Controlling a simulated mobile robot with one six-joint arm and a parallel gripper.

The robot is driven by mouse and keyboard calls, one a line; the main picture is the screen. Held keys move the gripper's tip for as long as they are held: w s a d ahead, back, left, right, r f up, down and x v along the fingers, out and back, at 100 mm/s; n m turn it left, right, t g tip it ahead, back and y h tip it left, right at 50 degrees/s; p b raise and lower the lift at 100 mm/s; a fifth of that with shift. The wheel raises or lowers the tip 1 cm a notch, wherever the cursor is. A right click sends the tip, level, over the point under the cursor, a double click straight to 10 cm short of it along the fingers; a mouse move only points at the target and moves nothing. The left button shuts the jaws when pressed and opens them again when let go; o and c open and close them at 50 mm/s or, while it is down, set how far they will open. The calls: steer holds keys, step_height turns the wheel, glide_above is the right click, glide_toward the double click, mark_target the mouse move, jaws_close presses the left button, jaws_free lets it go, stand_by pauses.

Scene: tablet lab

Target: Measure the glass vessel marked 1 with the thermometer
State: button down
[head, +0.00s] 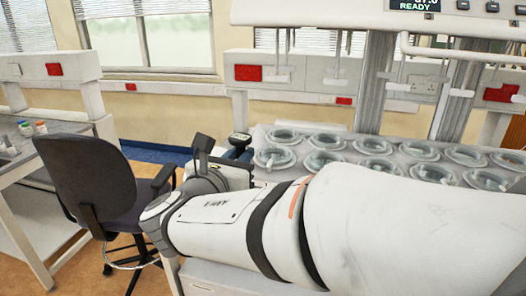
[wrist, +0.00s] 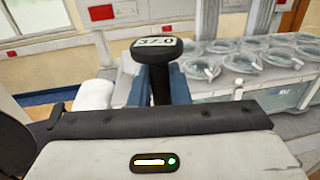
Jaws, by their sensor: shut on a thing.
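My gripper (wrist: 157,88) has blue fingers shut on the thermometer (wrist: 157,55), a black device whose display reads 37.0. The thermometer also shows small in the head view (head: 240,137), at the left end of the bath. Glass vessels sit in two rows in the bath's top. The nearest ones to my gripper are the front-left vessel (head: 274,158) and the back-left vessel (head: 286,136). My gripper is left of them, apart from them. In the wrist view the vessels are to the right (wrist: 199,69). I cannot read any number marks on them. The thermometer's lower part is hidden.
The bath (wrist: 285,97) has a clear front wall. Its apparatus head (head: 440,12) reads READY, with hanging shafts (head: 455,105) over the vessels. A black office chair (head: 85,180) stands left, beside a bench (head: 30,165) with small bottles (head: 33,127). My arm hides part of the front row.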

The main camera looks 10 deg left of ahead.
step_height(320, 180, down, 13)
steer(key=s+b, duration=0.1)
steer(key=b, duration=0.9)
steer(key=shift+s+d, duration=0.15)
steer(key=shift+s, duration=0.1)
